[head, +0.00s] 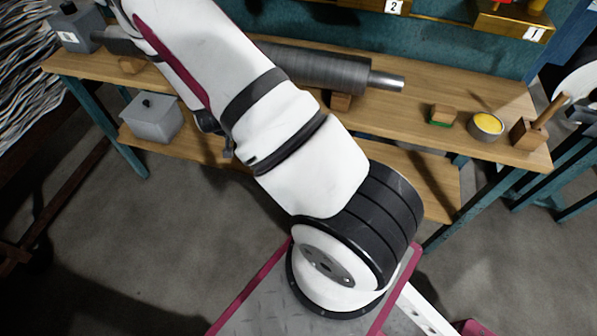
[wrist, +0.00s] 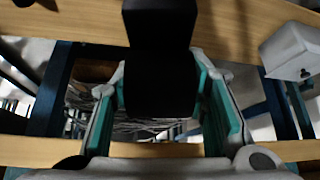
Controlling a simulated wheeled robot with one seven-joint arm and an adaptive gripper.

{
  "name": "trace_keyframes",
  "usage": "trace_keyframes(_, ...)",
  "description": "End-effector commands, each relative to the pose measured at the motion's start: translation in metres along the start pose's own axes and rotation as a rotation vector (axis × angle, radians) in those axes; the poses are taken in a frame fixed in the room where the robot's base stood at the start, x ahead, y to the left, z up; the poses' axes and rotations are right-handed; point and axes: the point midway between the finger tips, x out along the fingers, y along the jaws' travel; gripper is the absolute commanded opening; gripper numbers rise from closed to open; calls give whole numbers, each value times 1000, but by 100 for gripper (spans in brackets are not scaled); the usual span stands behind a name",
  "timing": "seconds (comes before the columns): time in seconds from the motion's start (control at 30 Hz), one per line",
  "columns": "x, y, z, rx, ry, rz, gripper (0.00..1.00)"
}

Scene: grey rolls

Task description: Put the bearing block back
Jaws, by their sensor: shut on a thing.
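In the wrist view my gripper (wrist: 162,105) has its teal-padded fingers on both sides of a dark block-like thing (wrist: 160,65) and is shut on it. The thing is in deep shade, so I cannot tell its markings or whether it is the bearing block. My gripper does not show in the head view. A grey block (head: 75,28) with a pale label and a dark knob stands at the bench's left end, near the roll's left end. The grey roll (head: 315,67) lies along the bench on wooden supports, its right shaft end bare.
A grey box (head: 152,118) with a knob sits on the lower shelf; a similar grey box (wrist: 292,48) shows at right in the wrist view. A yellow-filled bowl (head: 487,126), a small wood-and-green block (head: 443,115) and a wooden holder (head: 529,134) stand on the bench's right.

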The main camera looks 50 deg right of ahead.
Motion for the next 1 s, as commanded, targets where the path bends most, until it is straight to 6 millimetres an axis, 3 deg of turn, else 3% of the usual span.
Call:
trace_keyframes(0.03,24,7,7,41,0,29,0)
trace_keyframes(0.1,44,20,15,101,0,67,0)
trace_keyframes(0.5,144,103,68,431,0,278,0)
trace_keyframes(0.8,199,173,118,667,1,429,0)
trace_keyframes(1.0,219,208,144,780,1,501,0)
